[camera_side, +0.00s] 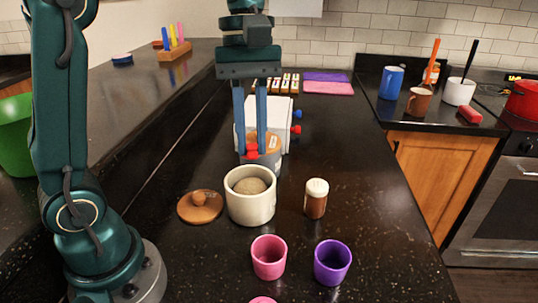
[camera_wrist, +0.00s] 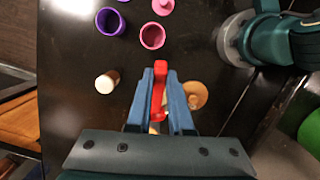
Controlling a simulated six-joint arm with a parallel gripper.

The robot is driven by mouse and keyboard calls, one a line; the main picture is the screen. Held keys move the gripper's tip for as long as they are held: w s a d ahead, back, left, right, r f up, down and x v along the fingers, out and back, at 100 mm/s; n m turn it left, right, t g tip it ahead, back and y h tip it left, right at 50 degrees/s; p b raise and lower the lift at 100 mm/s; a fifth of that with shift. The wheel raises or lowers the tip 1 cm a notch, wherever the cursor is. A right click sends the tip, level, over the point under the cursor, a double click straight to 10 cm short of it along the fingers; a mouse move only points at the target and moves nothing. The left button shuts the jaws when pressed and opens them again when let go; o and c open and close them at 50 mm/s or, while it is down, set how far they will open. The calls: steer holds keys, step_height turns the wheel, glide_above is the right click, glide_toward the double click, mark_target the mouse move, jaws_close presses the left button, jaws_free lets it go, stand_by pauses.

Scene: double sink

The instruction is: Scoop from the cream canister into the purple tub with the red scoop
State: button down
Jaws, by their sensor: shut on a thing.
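My gripper (camera_side: 262,150) is shut on the red scoop (camera_side: 252,150), just above and behind the cream canister (camera_side: 250,208) in the side view. The canister stands open with a grainy beige fill (camera_side: 250,186). In the wrist view the red scoop (camera_wrist: 159,98) lies between the blue fingers, which hide most of the canister. Whether the scoop holds anything cannot be told. The purple tub (camera_side: 332,263) stands upright at the front right; it also shows in the wrist view (camera_wrist: 110,21). Its inside looks empty.
A pink tub (camera_side: 269,257) stands left of the purple tub. A shaker with a white cap (camera_side: 316,198) stands right of the canister. A round brown lid (camera_side: 200,206) lies left of it. A grey container (camera_side: 262,165) and a white block stand behind.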

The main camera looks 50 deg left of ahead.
steer(key=shift+s+d+n, duration=0.1)
steer(key=shift+d+n, duration=0.15)
steer(key=shift+n, duration=0.05)
steer(key=shift+w+a+f, duration=0.6)
steer(key=shift+a+f, duration=0.5)
steer(key=shift+f, duration=4)
steer(key=shift+s+d+r+v, duration=0.1)
steer(key=shift+s+d+v, duration=0.2)
steer(key=shift+v, duration=1.45)
steer(key=shift+s+d+r+v, duration=0.15)
steer(key=shift+d+v, duration=0.3)
steer(key=shift+v, duration=1.3)
steer(key=shift+s+d+v, duration=0.2)
steer(key=shift+d+v, duration=0.15)
steer(key=shift+v, duration=1.4)
